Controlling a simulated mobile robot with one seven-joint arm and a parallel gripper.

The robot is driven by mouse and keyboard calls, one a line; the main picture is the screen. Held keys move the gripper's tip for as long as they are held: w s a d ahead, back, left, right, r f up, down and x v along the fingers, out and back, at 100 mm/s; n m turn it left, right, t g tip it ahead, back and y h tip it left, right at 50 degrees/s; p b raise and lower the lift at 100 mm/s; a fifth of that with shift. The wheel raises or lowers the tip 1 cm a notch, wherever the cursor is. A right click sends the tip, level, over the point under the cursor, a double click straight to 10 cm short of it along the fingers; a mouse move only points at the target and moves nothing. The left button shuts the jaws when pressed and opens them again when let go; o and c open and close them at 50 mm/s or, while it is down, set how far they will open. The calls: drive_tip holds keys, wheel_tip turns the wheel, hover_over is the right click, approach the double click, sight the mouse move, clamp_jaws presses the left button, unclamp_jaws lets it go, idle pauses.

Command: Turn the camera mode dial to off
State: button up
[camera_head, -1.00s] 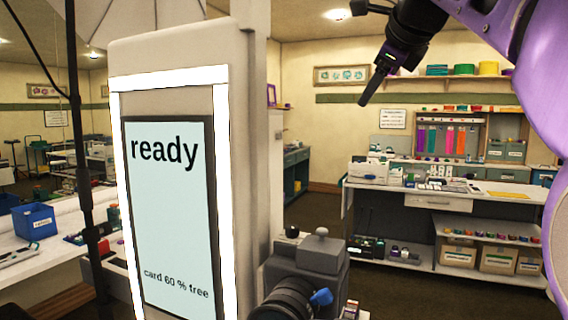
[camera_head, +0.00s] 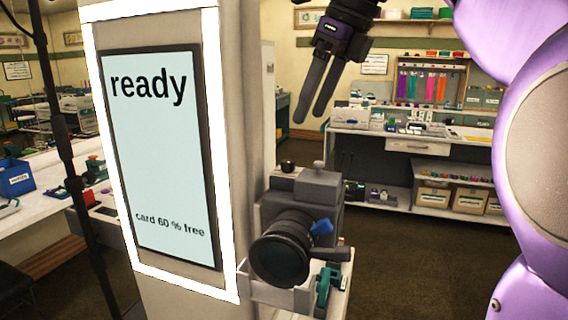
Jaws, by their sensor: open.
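A grey camera (camera_head: 313,192) with a black lens (camera_head: 280,250) sits on a light grey mount beside the screen booth, in the lower middle. On its top are a small black knob (camera_head: 288,166) and a small grey knob (camera_head: 319,164). A blue part (camera_head: 321,227) shows at the side of the lens. I cannot tell which of these is the mode dial, nor read any marks on them. My gripper (camera_head: 309,118) is above the camera and apart from it. Its two dark fingers point down with a gap between them, and nothing is held.
The booth's screen (camera_head: 160,165) reads "ready" and "card 60 % free". A teal part (camera_head: 324,287) and a dark handle are at the mount's front right. A black stand pole (camera_head: 62,150) is at the left. A workbench with shelves (camera_head: 425,148) stands at the back right.

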sight(289, 161)
drive_tip(key=b+x, duration=0.2)
drive_tip(key=x, duration=0.7)
drive_tip(key=shift+w+a+f, duration=0.1)
drive_tip(key=shift+f, duration=0.2)
drive_tip(key=shift+c, duration=0.3)
clamp_jaws()
